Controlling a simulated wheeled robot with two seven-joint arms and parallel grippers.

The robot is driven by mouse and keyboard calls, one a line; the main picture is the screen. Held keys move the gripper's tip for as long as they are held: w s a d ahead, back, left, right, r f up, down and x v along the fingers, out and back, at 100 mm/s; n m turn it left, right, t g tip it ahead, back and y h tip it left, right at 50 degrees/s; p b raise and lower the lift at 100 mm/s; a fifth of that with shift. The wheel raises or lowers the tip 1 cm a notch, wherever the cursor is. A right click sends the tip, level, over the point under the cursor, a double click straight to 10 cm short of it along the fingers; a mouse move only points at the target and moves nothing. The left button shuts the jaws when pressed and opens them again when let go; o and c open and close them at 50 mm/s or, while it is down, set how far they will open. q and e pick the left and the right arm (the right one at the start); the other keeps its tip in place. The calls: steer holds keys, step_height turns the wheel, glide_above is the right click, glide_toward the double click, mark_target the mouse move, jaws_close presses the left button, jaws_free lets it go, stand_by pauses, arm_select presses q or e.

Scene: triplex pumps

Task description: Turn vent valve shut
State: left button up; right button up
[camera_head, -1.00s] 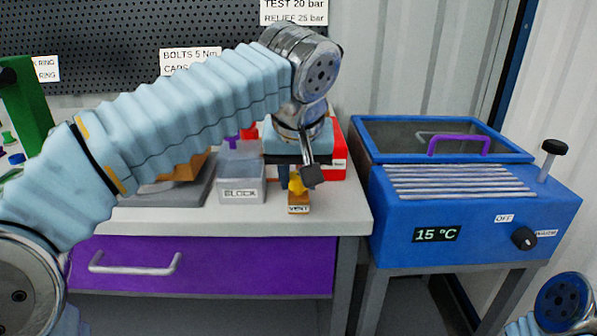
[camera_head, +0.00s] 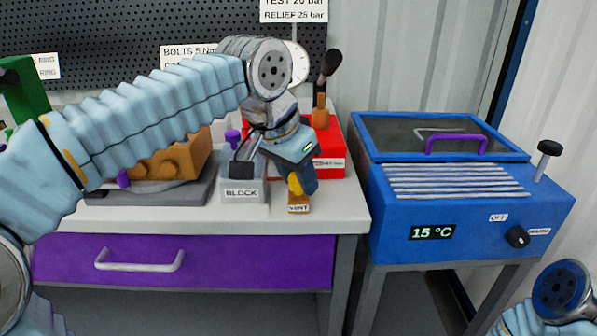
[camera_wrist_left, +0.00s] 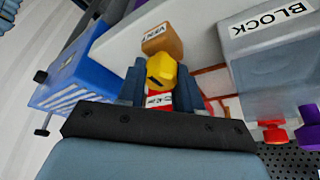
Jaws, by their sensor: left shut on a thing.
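The vent valve (camera_head: 299,207) is a small orange-brown block with a VENT label at the front edge of the bench. Its yellow handle (camera_head: 295,184) sits on top. My left gripper (camera_head: 303,184) comes down from above, tilted, and is shut on the yellow handle. In the left wrist view, the yellow handle (camera_wrist_left: 168,72) lies between the two dark blue fingers (camera_wrist_left: 158,88), with the valve block (camera_wrist_left: 165,38) beyond it. The fingers hide part of the handle. My right gripper is not in view; only part of my right arm shows at the lower right.
A grey BLOCK box (camera_head: 241,193) stands close left of the valve. A red box (camera_head: 329,150) with an upright lever stands behind it. A blue heater unit (camera_head: 470,205) reading 15 °C stands to the right. A purple drawer (camera_head: 215,262) is below.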

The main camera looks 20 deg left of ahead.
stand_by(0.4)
arm_select(q)
steer(key=o, duration=1)
steer(key=shift+r, duration=0.1)
steer(key=v, duration=1.3)
steer(key=shift+s+a+r, duration=0.1)
steer(key=shift+a+r, duration=0.05)
steer(key=shift+r, duration=0.1)
